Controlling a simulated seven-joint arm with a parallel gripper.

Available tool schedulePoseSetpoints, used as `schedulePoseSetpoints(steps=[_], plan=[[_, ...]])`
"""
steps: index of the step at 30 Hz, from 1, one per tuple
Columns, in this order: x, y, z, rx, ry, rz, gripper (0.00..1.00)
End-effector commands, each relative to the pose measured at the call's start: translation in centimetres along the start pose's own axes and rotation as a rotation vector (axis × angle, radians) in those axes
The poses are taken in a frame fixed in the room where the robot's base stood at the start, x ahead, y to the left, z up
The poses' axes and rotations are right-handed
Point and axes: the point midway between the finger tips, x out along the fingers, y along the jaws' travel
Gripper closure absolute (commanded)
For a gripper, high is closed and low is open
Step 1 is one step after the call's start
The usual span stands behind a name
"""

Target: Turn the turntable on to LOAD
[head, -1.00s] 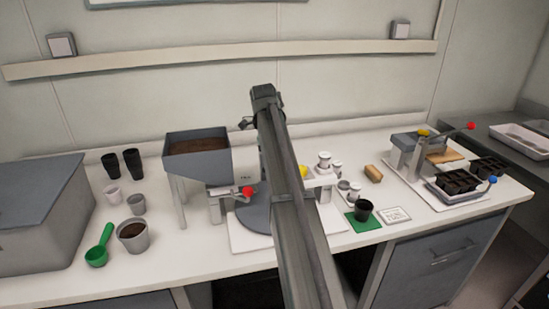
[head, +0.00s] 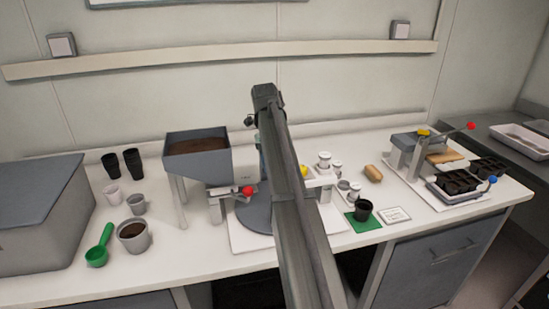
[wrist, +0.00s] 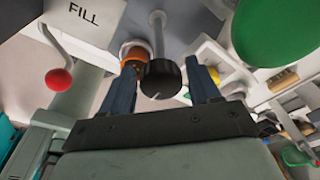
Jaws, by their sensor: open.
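The turntable (head: 254,214) is a grey-blue disc on a white base board, below and right of the soil hopper (head: 197,160); my arm hides its right part. In the wrist view, a black round knob (wrist: 163,83) with a white mark sits at the end of a pale rod. My gripper (wrist: 164,70) is open, one dark finger on each side of the knob, with gaps showing. An orange-brown round part (wrist: 133,54) is beside the left finger. A FILL label (wrist: 84,13) shows at upper left; I see no readable LOAD mark. The head view hides my gripper.
A red-ball lever (head: 247,190) stands at the hopper's front; it also shows in the wrist view (wrist: 59,79). Small white pots (head: 324,160) and a green mat (head: 355,224) with a black pot (head: 363,209) are right of my arm.

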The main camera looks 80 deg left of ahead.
Motion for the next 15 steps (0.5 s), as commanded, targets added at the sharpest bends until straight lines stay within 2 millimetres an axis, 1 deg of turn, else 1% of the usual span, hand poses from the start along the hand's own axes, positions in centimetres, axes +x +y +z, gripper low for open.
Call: schedulePoseSetpoints(steps=[5, 15], plan=[[-0.7, -0.1, -0.1, 0.0, 0.0, -0.001, 0.38], [-3.3, -0.1, -0.5, 0.0, 0.0, -0.001, 0.38]])
